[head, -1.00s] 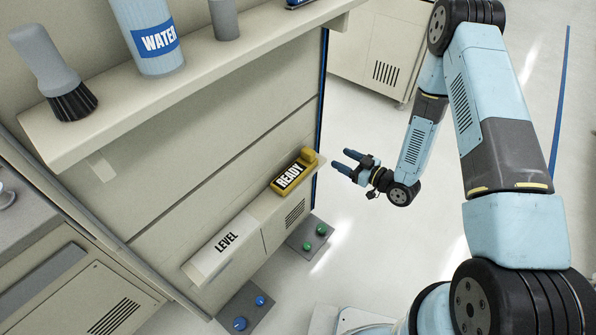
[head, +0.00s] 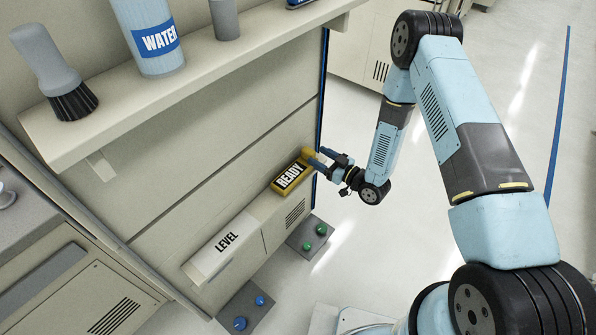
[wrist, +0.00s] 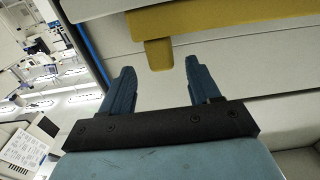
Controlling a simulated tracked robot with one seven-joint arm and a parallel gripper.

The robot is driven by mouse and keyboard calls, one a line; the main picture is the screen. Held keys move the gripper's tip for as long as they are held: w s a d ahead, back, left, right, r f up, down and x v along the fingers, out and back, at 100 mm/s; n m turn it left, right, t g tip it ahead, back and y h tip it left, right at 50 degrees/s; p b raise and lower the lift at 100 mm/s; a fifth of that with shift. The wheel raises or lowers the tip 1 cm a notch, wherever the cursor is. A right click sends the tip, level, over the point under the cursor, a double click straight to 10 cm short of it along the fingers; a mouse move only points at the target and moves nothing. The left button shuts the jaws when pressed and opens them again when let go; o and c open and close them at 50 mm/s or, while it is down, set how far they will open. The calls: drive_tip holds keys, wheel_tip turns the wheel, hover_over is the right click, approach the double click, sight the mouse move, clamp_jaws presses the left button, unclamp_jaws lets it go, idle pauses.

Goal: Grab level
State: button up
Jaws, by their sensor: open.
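My gripper (head: 316,158) is open at the right end of the ledge, beside the yellow block. In the wrist view, my gripper's blue fingers (wrist: 156,82) are spread with nothing between them. A yellow tab of the READY block (wrist: 158,53) shows just beyond the fingertips. The LEVEL box cannot be made out in the wrist view.
A shelf (head: 120,130) above holds a brush (head: 50,70), a WATER bottle (head: 155,40) and a grey cylinder (head: 224,18). Blue buttons (head: 250,309) and green buttons (head: 314,237) sit on grey plates below the ledge. The floor to the right is clear.

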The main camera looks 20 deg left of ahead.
sight(314, 154)
drive_tip(key=shift+x, duration=2.65)
drive_tip(key=shift+s, duration=0.2)
drive_tip(key=shift+c, duration=0.3)
clamp_jaws()
